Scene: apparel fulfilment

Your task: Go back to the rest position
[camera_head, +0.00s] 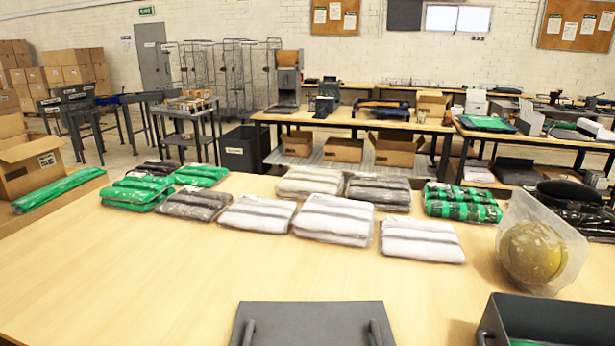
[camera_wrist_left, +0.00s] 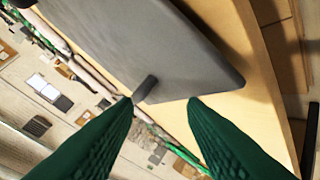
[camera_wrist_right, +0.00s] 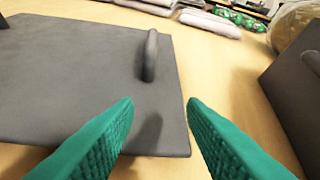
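My left gripper (camera_wrist_left: 162,100) shows in the left wrist view as two green fingers held apart, with nothing between them. My right gripper (camera_wrist_right: 160,100) shows in the right wrist view, also with its green fingers apart and empty. Neither gripper shows in the head view. A dark grey board (camera_head: 312,325) with two handles lies at the table's near edge. It also shows in the left wrist view (camera_wrist_left: 185,45) and in the right wrist view (camera_wrist_right: 75,75). A handle of the board (camera_wrist_right: 150,55) stands beyond the right fingertips, apart from them.
Bagged folded garments in white (camera_head: 334,219), grey and green (camera_head: 462,204) lie in rows across the wooden table (camera_head: 150,270). A bag with a round yellowish item (camera_head: 533,252) stands at the right. A dark crate (camera_head: 550,318) is at the near right. The table's left front is clear.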

